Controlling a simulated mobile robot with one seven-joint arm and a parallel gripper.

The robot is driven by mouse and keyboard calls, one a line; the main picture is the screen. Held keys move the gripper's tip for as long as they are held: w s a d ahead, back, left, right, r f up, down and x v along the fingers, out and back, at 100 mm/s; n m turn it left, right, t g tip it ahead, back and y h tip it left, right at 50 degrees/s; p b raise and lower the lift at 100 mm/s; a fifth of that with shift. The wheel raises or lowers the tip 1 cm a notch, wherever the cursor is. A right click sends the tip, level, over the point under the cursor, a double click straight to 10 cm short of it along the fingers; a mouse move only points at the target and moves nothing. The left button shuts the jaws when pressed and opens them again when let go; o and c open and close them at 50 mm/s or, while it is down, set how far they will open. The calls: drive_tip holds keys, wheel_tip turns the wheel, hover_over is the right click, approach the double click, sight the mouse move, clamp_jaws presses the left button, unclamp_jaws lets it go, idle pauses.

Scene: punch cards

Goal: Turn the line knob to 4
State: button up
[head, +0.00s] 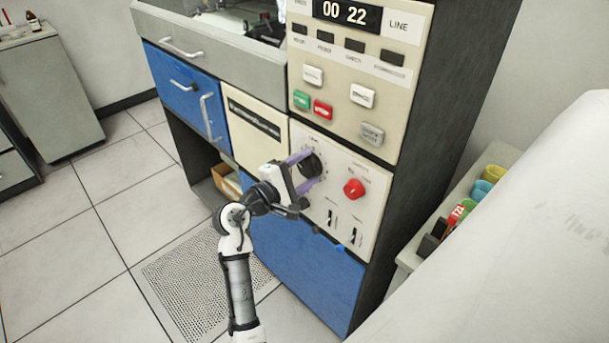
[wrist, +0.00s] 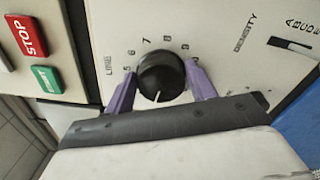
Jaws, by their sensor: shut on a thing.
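The line knob (head: 312,165) is a round black dial on the lower cream panel of the machine. In the wrist view the knob (wrist: 162,75) stands between two purple fingers, with "LINE" printed to its left. My gripper (wrist: 160,88) is shut on it, one finger on each side. The digits 5, 6, 7, 8 and 9 show around its far side. Its white pointer mark points down toward the gripper body, which hides the digits there. In the head view my gripper (head: 304,171) reaches the knob from the left.
A display (head: 347,14) above reads "00 22" beside "LINE". A red knob (head: 353,188) sits right of the line knob, with slider slots (head: 343,227) below. Green (head: 301,100) and red (head: 323,109) buttons sit above. Coloured cups (head: 482,188) stand on a side surface at right.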

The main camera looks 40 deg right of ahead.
drive_tip(key=m+b, duration=0.2)
drive_tip(key=m, duration=0.1)
drive_tip(key=m+b, duration=0.2)
drive_tip(key=shift+f+m, duration=0.4)
drive_tip(key=m+b, duration=0.2)
drive_tip(key=b, duration=0.1)
drive_tip(key=shift+m, duration=0.4)
drive_tip(key=shift+m+b, duration=0.6)
drive_tip(key=shift+m, duration=0.2)
drive_tip(key=shift+r, duration=0.1)
drive_tip(key=o, duration=1)
drive_tip(key=a, duration=0.4)
drive_tip(key=a+b, duration=0.1)
drive_tip(key=a, duration=0.4)
drive_tip(key=s+a+b, duration=0.1)
drive_tip(key=a, duration=0.3)
drive_tip(key=shift+a, duration=0.4)
